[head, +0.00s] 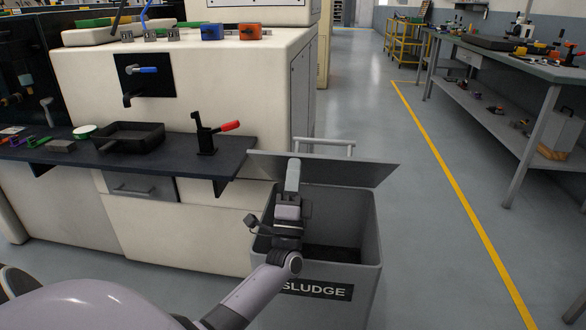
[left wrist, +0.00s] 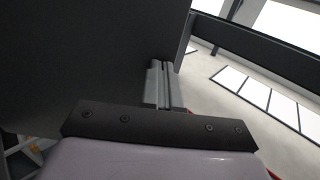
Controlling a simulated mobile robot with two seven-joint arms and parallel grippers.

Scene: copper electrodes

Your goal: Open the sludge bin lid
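The grey sludge bin (head: 328,285) stands at the end of the machine, with a SLUDGE label on its front. Its lid (head: 345,172) is raised and tilted at the back, so the dark inside shows. A pale handle bar (head: 323,142) shows above the lid's far edge. My left gripper (head: 292,172) is over the bin opening, in front of the lid's inner face. In the left wrist view its fingers (left wrist: 163,84) are close together with nothing visible between them, beside a large dark surface, likely the lid (left wrist: 85,55). Contact is unclear. My right gripper is out of view.
A dark shelf (head: 215,160) with a black tray (head: 130,136) and a red-handled clamp (head: 207,135) juts from the cream machine (head: 230,95) left of the bin. Open floor (head: 425,240) lies right, with a yellow line and a workbench (head: 500,95) beyond.

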